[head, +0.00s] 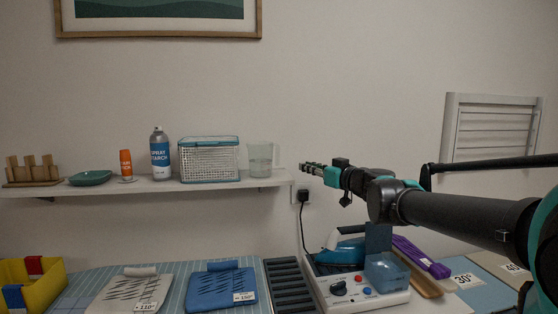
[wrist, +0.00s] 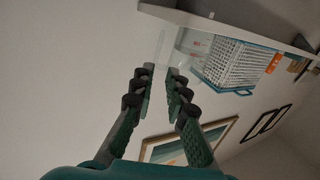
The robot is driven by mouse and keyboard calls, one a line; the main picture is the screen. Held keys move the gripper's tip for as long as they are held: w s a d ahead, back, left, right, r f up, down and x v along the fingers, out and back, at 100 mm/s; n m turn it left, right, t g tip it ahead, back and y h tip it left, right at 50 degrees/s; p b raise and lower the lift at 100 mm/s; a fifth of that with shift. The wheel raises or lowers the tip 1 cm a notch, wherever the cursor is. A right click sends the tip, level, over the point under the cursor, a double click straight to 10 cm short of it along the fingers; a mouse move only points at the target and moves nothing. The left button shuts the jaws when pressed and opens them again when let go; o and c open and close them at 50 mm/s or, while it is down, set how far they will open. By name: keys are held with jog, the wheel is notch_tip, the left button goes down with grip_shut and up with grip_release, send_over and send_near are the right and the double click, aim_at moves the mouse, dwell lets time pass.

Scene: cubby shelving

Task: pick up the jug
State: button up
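The jug (head: 260,160) is clear with a pale tint and stands upright at the right end of the wall shelf, its handle side facing right. In the wrist view the jug (wrist: 193,45) appears tilted, just beyond the fingertips and a little right. My gripper (head: 304,168) is right of the jug in the head view, at about its height, pointing left. In the wrist view my gripper (wrist: 162,72) has its two dark green fingers apart with nothing between them. The fingers look apart from the jug; the exact depth gap is unclear.
A wire basket (head: 209,160) with a teal rim stands close left of the jug on the shelf (head: 225,184). A spray starch can (head: 160,153), orange bottle (head: 126,163) and green bowl (head: 90,178) stand farther left. An ironing station (head: 355,290) is below my arm.

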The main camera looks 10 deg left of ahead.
aim_at(277, 163)
jog(key=x, duration=1.7)
jog(key=shift+w+a, duration=0.1)
jog(key=shift+w, duration=0.1)
grip_shut()
jog(key=shift+r, duration=0.15)
